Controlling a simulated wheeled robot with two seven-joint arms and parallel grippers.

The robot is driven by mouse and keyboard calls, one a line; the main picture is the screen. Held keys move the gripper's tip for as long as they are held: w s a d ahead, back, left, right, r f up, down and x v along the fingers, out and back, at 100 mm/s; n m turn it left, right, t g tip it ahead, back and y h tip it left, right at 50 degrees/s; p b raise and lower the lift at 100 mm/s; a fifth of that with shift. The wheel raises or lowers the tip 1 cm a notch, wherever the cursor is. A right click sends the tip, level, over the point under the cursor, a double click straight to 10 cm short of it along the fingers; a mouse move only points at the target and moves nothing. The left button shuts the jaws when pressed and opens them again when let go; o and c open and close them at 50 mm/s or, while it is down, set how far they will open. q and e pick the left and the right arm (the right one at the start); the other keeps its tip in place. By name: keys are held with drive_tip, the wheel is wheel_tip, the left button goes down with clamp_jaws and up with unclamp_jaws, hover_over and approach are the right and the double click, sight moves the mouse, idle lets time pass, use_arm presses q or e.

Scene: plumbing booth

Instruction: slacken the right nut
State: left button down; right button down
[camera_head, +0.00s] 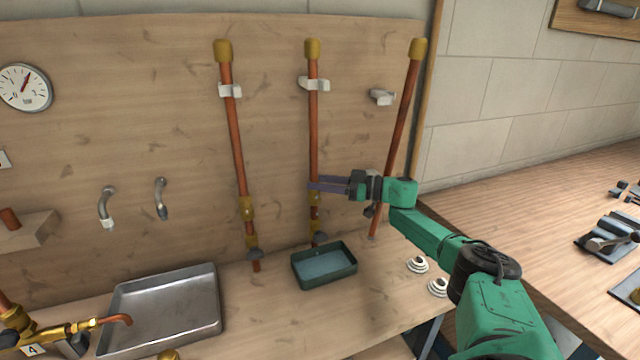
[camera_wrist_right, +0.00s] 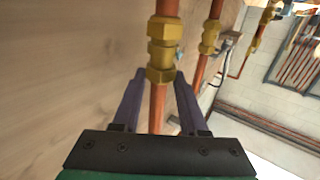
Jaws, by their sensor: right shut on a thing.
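Three copper pipes with brass end caps stand before the wooden panel: a left pipe (camera_head: 235,140), a middle pipe (camera_head: 313,130) and a right pipe (camera_head: 402,110). Brass fittings (camera_head: 315,226) sit low on the middle pipe. My right gripper (camera_head: 312,184) reaches in from the right and is shut at the upper end of these fittings. In the right wrist view, its two purple fingers lie either side of a brass nut (camera_wrist_right: 160,74); the far contact is partly hidden. A second pipe with its own brass fitting (camera_wrist_right: 209,36) stands behind. My left gripper is out of view.
A green tray (camera_head: 325,280) sits below the middle pipe. A metal tray (camera_head: 160,308) lies at left, near a brass tap assembly (camera_head: 60,330). White stepped rings (camera_head: 417,265) lie at right. The right pipe leans beside an empty clip (camera_head: 382,97).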

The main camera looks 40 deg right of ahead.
drive_tip(key=shift+c, duration=2.2)
unclamp_jaws()
drive_tip(key=v, duration=1.4)
drive_tip(key=shift+s+d, duration=0.2)
drive_tip(key=shift+s, duration=0.05)
drive_tip(key=shift+r, duration=0.1)
